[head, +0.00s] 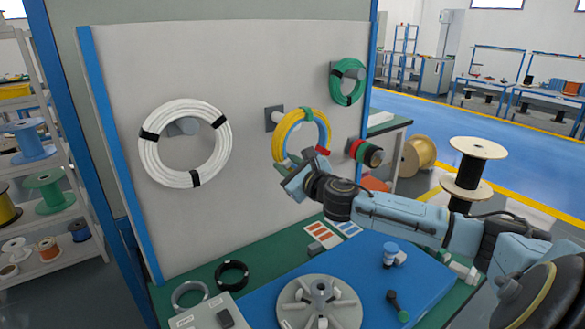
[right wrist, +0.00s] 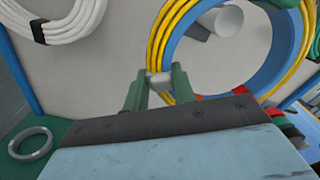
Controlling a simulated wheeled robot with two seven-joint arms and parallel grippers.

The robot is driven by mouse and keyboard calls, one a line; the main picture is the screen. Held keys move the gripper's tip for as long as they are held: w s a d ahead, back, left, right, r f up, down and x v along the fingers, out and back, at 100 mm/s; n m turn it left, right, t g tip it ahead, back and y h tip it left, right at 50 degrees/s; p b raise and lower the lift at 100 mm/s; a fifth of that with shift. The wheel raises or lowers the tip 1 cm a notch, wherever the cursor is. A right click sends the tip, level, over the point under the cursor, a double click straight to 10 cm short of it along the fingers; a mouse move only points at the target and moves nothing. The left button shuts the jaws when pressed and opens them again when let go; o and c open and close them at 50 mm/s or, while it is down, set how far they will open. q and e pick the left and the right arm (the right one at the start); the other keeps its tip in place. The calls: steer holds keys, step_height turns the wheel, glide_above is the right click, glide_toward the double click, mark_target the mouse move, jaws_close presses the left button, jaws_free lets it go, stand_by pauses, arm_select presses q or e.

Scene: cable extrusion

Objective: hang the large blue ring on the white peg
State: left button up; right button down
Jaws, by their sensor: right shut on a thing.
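The large blue ring (head: 323,127) shows as the inner band of a yellow cable coil (head: 287,133). Both also show in the right wrist view, the blue band (right wrist: 288,62) inside the yellow strands (right wrist: 162,42). My right gripper (head: 286,170) is at the coil's lower left edge. Its green fingers (right wrist: 160,88) are shut on the coil at a pale tie. The white peg (head: 288,111) sticks out from the grey board at the coil's upper left. In the wrist view the peg (right wrist: 224,20) appears within the ring's opening; I cannot tell whether it passes through. My left gripper is not in view.
A white coil (head: 150,165) hangs on the board (head: 230,65) to the left, and a green coil (head: 337,85) at the upper right. Red, green and black coils (head: 366,152) sit right of the ring. Below, the bench holds a grey round fixture (head: 345,312) and small rings (head: 232,274).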

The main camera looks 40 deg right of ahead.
steer(key=shift+w+d+r, duration=0.15)
steer(key=shift+w, duration=1.6)
steer(key=shift+w+d+f+b, duration=0.1)
steer(key=shift+w+f+b, duration=0.1)
steer(key=shift+w, duration=0.6)
steer(key=shift+w+d+f+b, duration=0.15)
steer(key=shift+w+f, duration=0.1)
steer(key=shift+w, duration=0.55)
steer(key=shift+w+f+b, duration=0.2)
steer(key=shift+w, duration=0.6)
steer(key=c, duration=1.1)
jaws_free()
steer(key=shift+f, duration=0.15)
steer(key=shift+s, duration=0.1)
